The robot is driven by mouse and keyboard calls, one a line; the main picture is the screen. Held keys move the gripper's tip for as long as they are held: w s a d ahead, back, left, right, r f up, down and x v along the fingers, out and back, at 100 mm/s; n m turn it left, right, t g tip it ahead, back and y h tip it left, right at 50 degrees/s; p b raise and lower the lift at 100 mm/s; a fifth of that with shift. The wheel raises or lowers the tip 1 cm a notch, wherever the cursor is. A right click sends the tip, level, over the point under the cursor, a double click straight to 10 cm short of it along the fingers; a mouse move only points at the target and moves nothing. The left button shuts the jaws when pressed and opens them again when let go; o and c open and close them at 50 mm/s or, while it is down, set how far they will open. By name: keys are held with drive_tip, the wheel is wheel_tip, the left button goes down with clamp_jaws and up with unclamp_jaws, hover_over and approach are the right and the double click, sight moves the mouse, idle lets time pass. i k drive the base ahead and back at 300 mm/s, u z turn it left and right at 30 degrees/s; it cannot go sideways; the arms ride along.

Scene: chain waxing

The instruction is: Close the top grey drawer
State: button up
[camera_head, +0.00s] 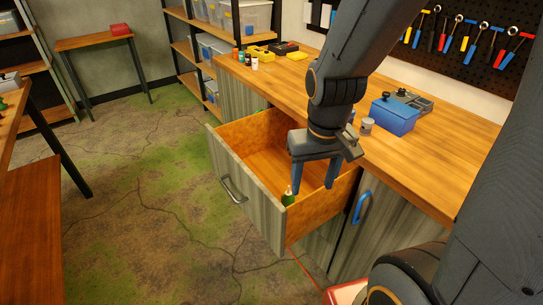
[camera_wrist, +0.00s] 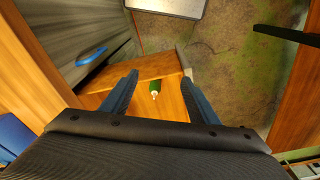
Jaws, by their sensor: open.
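The top grey drawer (camera_head: 243,197) is pulled open from the workbench, with a wooden interior and a metal handle (camera_head: 232,190) on its grey front. A small green bottle (camera_head: 288,196) with a pale tip is inside the drawer near its front; it also shows in the wrist view (camera_wrist: 155,88). My gripper (camera_head: 314,188) points down over the drawer's right part, with its two blue fingers apart and nothing between them in contact. In the wrist view my gripper (camera_wrist: 157,92) frames the bottle between its open fingers. Whether the fingertips are below the drawer's rim is hard to tell.
The wooden worktop (camera_head: 455,147) holds a blue box (camera_head: 394,116), a grey tin (camera_head: 367,125) and several small bottles. A grey cabinet door with a blue handle (camera_head: 362,207) is right of the drawer. The floor (camera_head: 150,210) before the drawer is clear.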

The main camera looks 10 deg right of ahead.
sight(250, 158)
drive_tip(key=k, duration=1.1)
drive_tip(key=u, duration=0.75)
drive_tip(key=i, duration=1.6)
drive_tip(key=z, duration=0.6)
